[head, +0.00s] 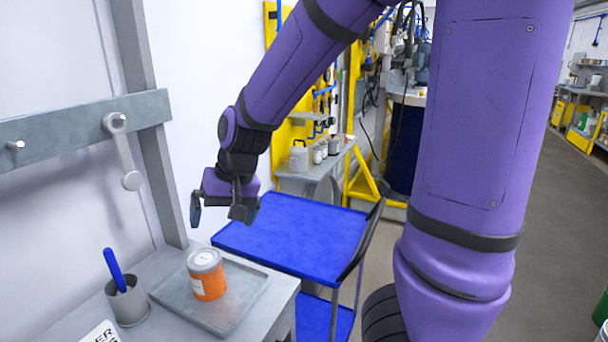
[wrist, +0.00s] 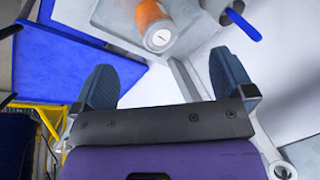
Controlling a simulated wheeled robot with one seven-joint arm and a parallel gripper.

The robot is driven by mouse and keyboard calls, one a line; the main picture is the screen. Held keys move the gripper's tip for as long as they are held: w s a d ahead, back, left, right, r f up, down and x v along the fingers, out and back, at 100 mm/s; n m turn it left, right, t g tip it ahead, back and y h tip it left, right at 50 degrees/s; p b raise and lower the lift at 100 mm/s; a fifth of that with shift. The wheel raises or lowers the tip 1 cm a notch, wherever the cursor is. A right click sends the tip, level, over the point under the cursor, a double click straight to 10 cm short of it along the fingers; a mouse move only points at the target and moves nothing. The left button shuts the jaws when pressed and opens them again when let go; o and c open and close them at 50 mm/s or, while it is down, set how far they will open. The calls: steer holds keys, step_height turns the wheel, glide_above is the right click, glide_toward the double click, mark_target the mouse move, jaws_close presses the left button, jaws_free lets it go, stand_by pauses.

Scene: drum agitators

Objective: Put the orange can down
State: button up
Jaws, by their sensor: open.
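The orange can (head: 208,283) stands upright on a grey metal tray (head: 243,310) on the workbench at the lower left of the head view. It has a grey lid and a white label. My gripper (head: 219,210) hangs above and behind the can, clear of it, with its fingers apart and nothing between them. In the wrist view my gripper (wrist: 168,90) is spread wide, and the can (wrist: 152,22) shows beyond the fingertips at the top.
A grey cup (head: 128,303) with a blue-handled tool stands left of the tray. A blue cart (head: 290,238) is beside the bench. Several containers sit on a shelf behind.

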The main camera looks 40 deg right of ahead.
steer(key=s+d+r+n+t+h, duration=0.1)
steer(key=s+d+r, duration=0.1)
steer(key=s+r, duration=0.4)
steer(key=s+d+r+n+t+h, duration=0.1)
steer(key=s+d+r, duration=0.2)
steer(key=s+r, duration=0.3)
steer(key=shift+s+d+r+n+t+h, duration=0.2)
steer(key=shift+s+r+n+t+h, duration=0.15)
steer(key=shift+s, duration=2.3)
